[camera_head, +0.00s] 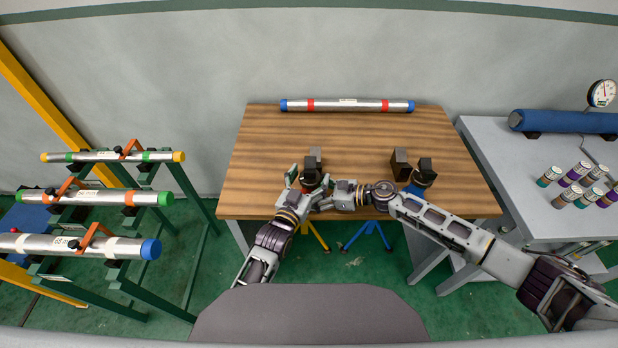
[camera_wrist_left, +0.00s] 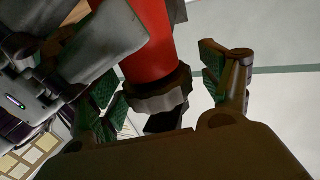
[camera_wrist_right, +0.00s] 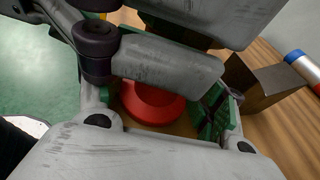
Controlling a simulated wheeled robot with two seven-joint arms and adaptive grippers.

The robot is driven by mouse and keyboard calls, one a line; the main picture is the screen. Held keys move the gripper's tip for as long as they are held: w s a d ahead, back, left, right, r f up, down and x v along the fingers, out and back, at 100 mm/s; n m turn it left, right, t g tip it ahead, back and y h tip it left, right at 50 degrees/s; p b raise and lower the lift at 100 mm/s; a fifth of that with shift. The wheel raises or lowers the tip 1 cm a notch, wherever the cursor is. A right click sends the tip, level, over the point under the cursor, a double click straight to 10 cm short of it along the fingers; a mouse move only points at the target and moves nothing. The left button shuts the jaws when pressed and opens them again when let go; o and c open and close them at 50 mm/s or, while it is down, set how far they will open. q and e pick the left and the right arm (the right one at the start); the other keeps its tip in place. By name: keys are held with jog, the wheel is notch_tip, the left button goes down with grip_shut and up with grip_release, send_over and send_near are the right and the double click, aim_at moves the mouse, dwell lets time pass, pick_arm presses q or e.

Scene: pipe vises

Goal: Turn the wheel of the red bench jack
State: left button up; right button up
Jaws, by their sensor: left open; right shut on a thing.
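The red bench jack shows in the left wrist view as a red column (camera_wrist_left: 150,45) with a grey notched wheel (camera_wrist_left: 163,98) at its lower end. In the right wrist view it is a round red part (camera_wrist_right: 150,102). In the head view it is mostly hidden by my grippers at the table's front edge. My left gripper (camera_head: 299,181) is open, with its fingers on either side of the wheel; a clear gap shows at the right finger. My right gripper (camera_head: 326,199) is beside it, shut on the red jack; the exact contact is partly hidden.
Dark blocks (camera_head: 314,157) stand behind the jack, and more (camera_head: 400,162) stand to the right by a blue jack. A silver pipe (camera_head: 347,105) lies along the table's back. Pipe racks (camera_head: 185,190) stand left; a grey table (camera_head: 500,150) stands right.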

pick_arm(q)
jog(key=shift+s, duration=0.2)
jog(key=v, duration=1.1)
jog(key=shift+s+a, duration=0.15)
jog(key=shift+s, duration=0.1)
dwell(0.6)
